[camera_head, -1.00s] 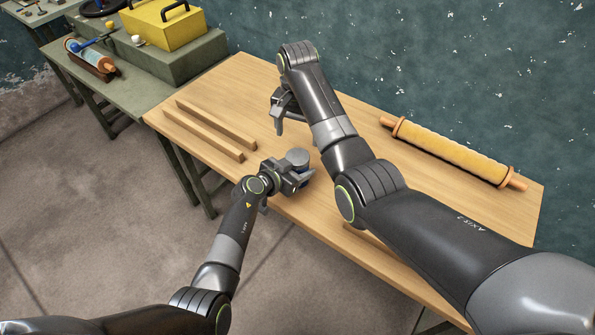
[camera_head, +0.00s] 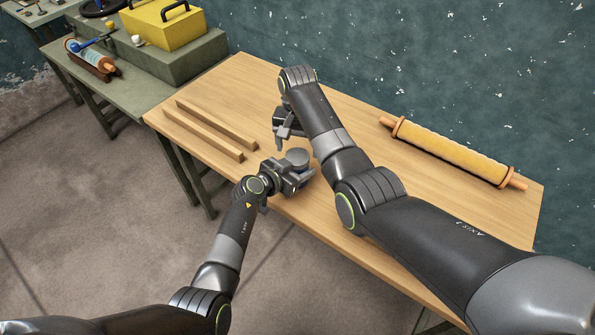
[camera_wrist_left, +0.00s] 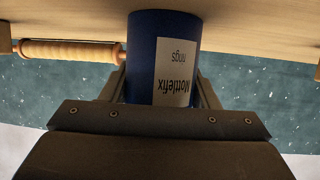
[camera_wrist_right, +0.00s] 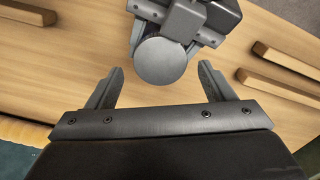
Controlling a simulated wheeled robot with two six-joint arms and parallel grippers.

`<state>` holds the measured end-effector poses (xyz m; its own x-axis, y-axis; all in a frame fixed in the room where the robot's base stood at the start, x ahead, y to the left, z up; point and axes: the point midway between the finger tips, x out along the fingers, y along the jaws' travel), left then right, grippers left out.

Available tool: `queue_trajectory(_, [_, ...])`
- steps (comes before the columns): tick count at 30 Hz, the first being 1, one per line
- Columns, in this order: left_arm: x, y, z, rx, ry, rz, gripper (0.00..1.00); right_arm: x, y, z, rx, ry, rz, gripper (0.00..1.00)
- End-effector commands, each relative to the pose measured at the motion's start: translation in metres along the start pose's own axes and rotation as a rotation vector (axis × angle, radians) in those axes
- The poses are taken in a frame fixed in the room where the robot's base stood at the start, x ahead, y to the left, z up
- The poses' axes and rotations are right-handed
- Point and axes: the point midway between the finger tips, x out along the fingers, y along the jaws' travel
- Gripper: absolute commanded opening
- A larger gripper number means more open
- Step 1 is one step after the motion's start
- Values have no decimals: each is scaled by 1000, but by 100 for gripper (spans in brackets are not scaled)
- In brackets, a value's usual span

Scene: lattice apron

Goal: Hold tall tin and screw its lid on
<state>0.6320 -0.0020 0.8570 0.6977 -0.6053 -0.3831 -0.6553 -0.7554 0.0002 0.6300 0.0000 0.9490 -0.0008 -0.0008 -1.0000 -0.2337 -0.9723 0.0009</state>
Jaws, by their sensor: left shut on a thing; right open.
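The tall tin is dark blue with a white label in the left wrist view (camera_wrist_left: 145,45). My left gripper (camera_head: 299,176) is shut around its side and holds it upright near the table's front edge. A round grey lid (camera_head: 297,156) tops the tin in the head view; I cannot tell whether it is seated or screwed down. My right gripper (camera_head: 280,141) is open and empty, just behind and left of the lid in the head view. In the right wrist view the lid (camera_wrist_right: 160,61) lies ahead, about centred between the open fingers, not gripped.
Two wooden strips (camera_head: 211,132) lie left on the wooden table (camera_head: 245,85). A rolling-pin-like roller (camera_head: 452,152) lies at the back right. A green bench (camera_head: 110,75) with a yellow box (camera_head: 163,25) stands to the left. My right arm hides the table's middle.

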Motion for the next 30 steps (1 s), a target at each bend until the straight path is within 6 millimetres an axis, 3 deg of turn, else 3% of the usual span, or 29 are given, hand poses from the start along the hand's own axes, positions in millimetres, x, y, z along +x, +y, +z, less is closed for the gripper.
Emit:
queue_trajectory(6, [0, 0, 0, 0, -1, 0, 0, 24, 0, 0, 0, -1, 0, 75])
queue_trajectory(17, [0, 0, 0, 0, -1, 0, 0, 30, 0, 0, 0, 0, 0, 75])
queue_trajectory(27, [0, 0, 0, 0, -1, 0, 0, 29, 0, 0, 0, 0, -1, 34])
queue_trajectory(30, [0, 0, 0, 0, -1, 0, 0, 29, 0, 0, 6, 0, 0, 31])
